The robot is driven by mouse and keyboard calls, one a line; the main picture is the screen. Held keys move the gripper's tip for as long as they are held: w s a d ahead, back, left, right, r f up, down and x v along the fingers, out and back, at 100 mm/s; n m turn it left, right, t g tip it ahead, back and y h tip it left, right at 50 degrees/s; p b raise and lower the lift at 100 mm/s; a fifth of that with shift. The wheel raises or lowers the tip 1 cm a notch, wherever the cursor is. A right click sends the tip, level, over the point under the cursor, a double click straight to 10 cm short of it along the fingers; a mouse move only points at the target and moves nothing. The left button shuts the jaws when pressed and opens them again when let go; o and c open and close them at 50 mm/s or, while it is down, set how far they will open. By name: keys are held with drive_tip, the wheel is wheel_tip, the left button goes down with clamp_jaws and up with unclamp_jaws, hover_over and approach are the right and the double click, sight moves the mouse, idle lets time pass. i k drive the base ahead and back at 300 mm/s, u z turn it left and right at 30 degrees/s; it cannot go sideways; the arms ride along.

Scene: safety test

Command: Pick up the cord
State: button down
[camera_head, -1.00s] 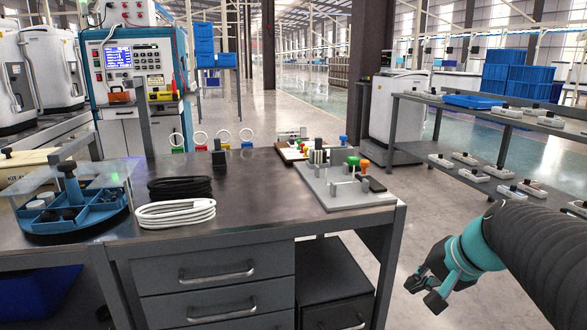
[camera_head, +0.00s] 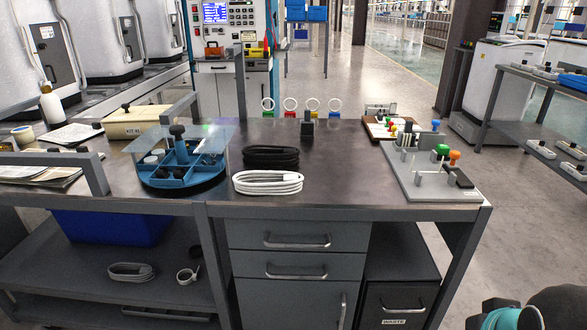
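Three coiled cords show. A white cord (camera_head: 268,183) lies near the front edge of the dark workbench (camera_head: 350,175). A black cord (camera_head: 270,157) lies just behind it on the same top. A grey-white coil (camera_head: 131,271) lies on the lower shelf at the left. My gripper's fingers are cut off by the bottom edge of the picture.
A blue divided tray (camera_head: 185,176) with clear plates stands left of the cords. A grey fixture board (camera_head: 430,185) with coloured knobs is at the bench's right end. Coloured ring stands line the back. A blue bin (camera_head: 115,228) sits below. Open floor lies right of the bench.

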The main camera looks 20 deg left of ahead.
sight(269, 179)
drive_tip(key=z, duration=1.8)
drive_tip(key=k, duration=1.05)
drive_tip(key=u, duration=1.7)
